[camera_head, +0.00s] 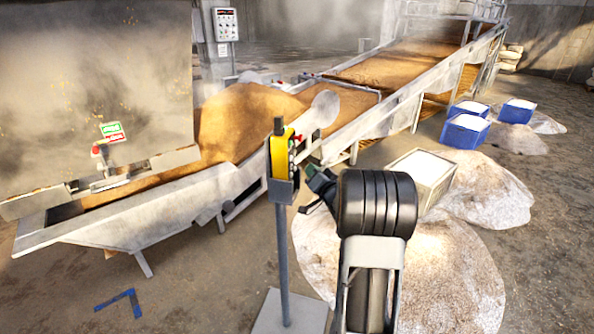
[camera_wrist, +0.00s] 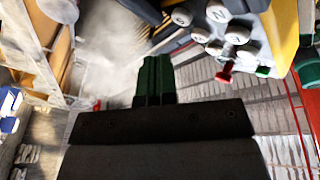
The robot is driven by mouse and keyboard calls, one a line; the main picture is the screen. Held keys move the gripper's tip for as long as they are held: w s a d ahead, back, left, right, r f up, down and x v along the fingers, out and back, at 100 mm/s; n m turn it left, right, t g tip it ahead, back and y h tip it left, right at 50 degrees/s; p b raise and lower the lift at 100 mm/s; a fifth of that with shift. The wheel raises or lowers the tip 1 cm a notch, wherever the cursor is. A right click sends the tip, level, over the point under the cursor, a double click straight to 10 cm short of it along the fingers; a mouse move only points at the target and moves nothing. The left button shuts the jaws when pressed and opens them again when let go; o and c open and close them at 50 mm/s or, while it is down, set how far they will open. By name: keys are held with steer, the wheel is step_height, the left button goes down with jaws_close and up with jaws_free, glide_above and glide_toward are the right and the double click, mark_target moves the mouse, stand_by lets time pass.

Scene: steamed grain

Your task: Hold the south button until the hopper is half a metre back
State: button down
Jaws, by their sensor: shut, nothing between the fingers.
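A yellow button pendant (camera_head: 279,155) sits in a grey holder on a post. In the wrist view the pendant (camera_wrist: 284,28) is at the upper right, with several round white lettered buttons (camera_wrist: 218,13); I cannot read for sure which one is south. My gripper (camera_head: 313,178) is shut and empty, just right of the pendant. Its green fingers (camera_wrist: 154,78) show in the wrist view, below and left of the buttons and seemingly apart from them. A large grey metal body (camera_head: 95,75) at the left may be the hopper.
A trough and sloping conveyor (camera_head: 400,95) with brown grain run behind the post. Blue bins (camera_head: 466,130) stand farther back. A blue corner mark (camera_head: 121,303) is on the open floor at left.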

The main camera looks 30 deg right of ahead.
mark_target(295, 169)
steer(key=shift+w+a, duration=0.5)
stand_by(1.9)
steer(key=shift+w+a+b, duration=0.3)
steer(key=shift+b, duration=0.05)
